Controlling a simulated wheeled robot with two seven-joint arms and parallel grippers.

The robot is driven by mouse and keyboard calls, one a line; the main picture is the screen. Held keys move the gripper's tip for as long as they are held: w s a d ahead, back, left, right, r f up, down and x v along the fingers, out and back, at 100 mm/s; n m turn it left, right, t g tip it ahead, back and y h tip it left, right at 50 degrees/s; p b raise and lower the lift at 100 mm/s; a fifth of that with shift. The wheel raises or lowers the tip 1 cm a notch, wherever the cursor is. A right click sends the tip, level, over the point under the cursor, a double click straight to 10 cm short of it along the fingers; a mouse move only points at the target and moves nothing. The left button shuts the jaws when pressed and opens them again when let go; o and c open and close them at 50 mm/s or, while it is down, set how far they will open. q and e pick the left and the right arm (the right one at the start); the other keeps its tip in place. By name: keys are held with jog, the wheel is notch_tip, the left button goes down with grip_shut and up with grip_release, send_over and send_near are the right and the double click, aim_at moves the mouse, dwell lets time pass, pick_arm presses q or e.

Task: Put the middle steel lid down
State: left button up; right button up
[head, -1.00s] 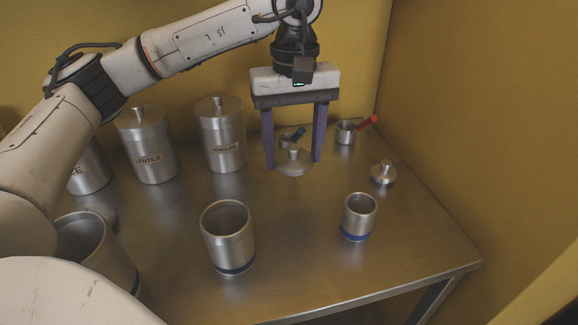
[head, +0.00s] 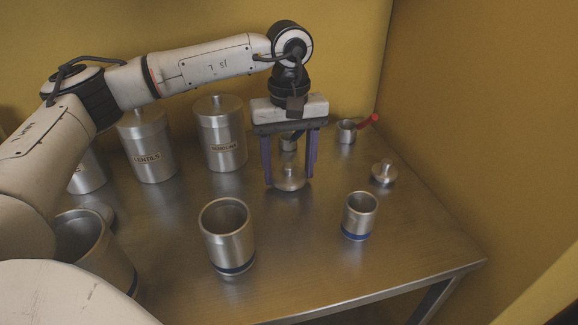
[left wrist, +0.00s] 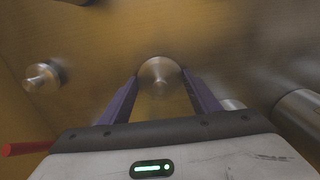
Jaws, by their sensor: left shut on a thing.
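The middle steel lid (head: 289,180), a round disc with a knob, is between the fingertips of my left gripper (head: 289,182), which is shut on it. The lid is at or just above the tabletop; I cannot tell whether it touches. In the left wrist view the lid (left wrist: 160,77) sits between the two purple fingertips (left wrist: 160,84). The middle open canister (head: 227,236), with a dark blue band, stands in front and to the left of the lid. My right gripper is not in view.
A small lid (head: 384,173) and a small open canister (head: 358,216) are to the right. A red-handled scoop (head: 347,131) and labelled canisters (head: 222,135) stand behind. A large open canister (head: 95,255) is at front left. The steel table (head: 310,240) is clear between the open canisters.

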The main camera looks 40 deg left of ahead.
aim_at(289, 166)
pick_arm(q)
jog(key=shift+f, duration=0.15)
jog(key=o, duration=1)
jog(key=shift+o, duration=0.2)
notch_tip(289, 166, up, 12)
jog(key=p, duration=0.1)
jog(key=shift+r+p, duration=0.2)
jog(key=shift+p, duration=0.15)
